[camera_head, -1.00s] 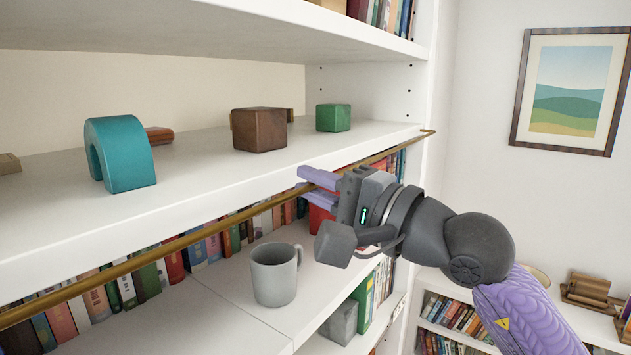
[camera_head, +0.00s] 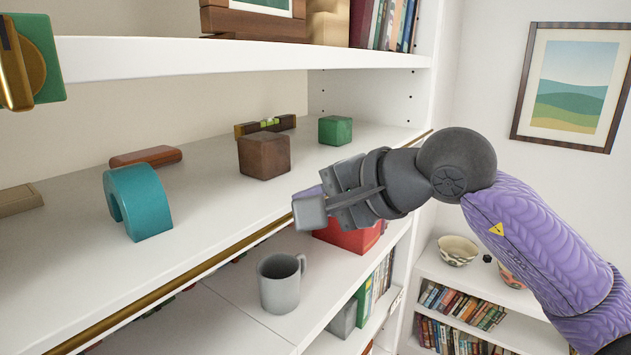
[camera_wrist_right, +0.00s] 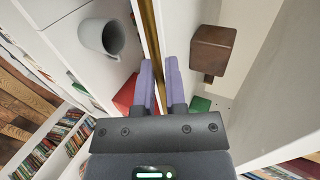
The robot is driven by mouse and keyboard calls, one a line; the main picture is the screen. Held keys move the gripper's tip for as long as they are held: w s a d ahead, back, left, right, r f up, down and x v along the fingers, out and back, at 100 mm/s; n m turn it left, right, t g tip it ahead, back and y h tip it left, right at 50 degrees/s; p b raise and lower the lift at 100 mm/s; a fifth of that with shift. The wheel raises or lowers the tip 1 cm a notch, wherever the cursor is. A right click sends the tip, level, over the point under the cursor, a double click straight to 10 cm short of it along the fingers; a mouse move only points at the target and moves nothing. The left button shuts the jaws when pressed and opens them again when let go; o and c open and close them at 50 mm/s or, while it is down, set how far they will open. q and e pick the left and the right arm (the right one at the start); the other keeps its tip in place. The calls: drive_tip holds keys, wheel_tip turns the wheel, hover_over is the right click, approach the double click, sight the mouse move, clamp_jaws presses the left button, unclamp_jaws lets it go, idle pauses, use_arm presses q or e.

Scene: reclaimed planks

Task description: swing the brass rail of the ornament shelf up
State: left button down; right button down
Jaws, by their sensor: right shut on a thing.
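The brass rail (camera_head: 200,270) runs along the front edge of the white ornament shelf (camera_head: 225,200), at about the height of the edge. It also shows in the right wrist view (camera_wrist_right: 151,35), passing between the purple fingers. My right gripper (camera_head: 316,193) is shut on the rail near its far right part. In the right wrist view its fingers (camera_wrist_right: 159,66) lie on either side of the rail. My left gripper is in neither view.
On the shelf stand a teal arch (camera_head: 140,203), a brown cube (camera_head: 264,156), a green cube (camera_head: 335,130) and a spirit level (camera_head: 265,125). Below are a grey mug (camera_head: 280,285) and a red box (camera_head: 350,237). An upper shelf (camera_head: 240,58) overhangs.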

drive_tip(key=shift+w+a+r+g+h+p, duration=0.2)
drive_tip(key=shift+g+h+p, duration=0.35)
drive_tip(key=shift+p, duration=0.4)
drive_tip(key=shift+w+a+r+g+h+p, duration=0.1)
drive_tip(key=shift+r+g+h+p, duration=0.25)
drive_tip(key=shift+h+p, duration=0.5)
drive_tip(key=shift+f, duration=0.1)
drive_tip(key=c, duration=0.7)
unclamp_jaws()
drive_tip(key=shift+c, duration=0.2)
